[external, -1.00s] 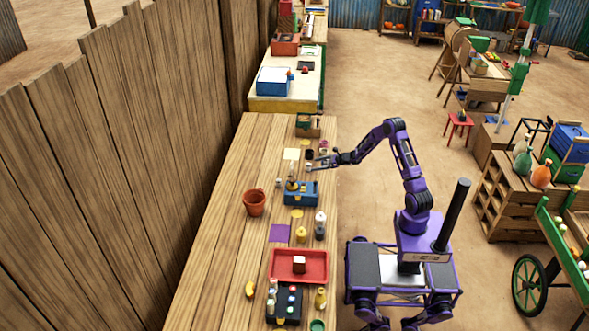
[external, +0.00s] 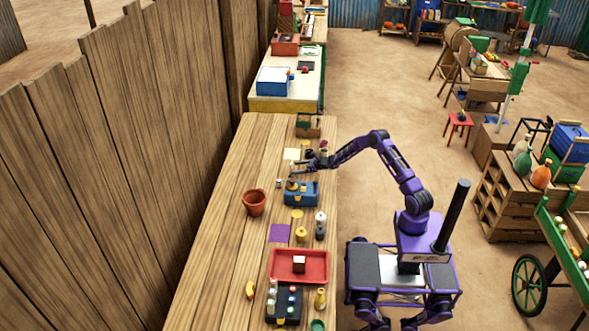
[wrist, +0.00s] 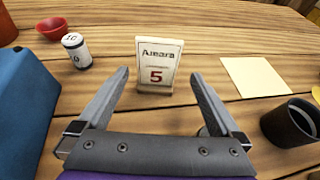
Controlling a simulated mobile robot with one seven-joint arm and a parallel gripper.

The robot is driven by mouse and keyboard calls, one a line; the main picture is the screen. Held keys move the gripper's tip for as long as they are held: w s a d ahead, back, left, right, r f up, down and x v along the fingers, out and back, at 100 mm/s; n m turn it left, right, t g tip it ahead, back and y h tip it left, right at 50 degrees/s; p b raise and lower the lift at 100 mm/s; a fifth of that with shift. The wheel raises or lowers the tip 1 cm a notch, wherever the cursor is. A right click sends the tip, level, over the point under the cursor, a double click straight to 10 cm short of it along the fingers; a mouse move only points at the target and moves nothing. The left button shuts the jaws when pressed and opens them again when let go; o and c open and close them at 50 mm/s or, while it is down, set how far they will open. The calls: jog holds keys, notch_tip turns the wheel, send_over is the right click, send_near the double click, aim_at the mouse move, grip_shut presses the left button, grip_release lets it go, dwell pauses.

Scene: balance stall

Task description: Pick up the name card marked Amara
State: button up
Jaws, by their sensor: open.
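The name card marked Amara (wrist: 158,65) stands upright on the wooden table in the wrist view. In the external view my gripper (external: 294,170) is low over the table near the blue box. The card is too small to tell there.
A blue box (wrist: 22,105) stands close on the left. A small labelled canister (wrist: 76,51) and a red bowl (wrist: 51,27) are behind it. A dark cup (wrist: 291,123) stands at the right, by a cream sheet (wrist: 254,77). A terracotta pot (external: 255,203) stands farther left on the table.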

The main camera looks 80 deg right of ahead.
aim_at(292, 169)
jog(key=shift+a+x, duration=0.2)
jog(key=shift+x, duration=1.8)
jog(key=shift+c, duration=0.3)
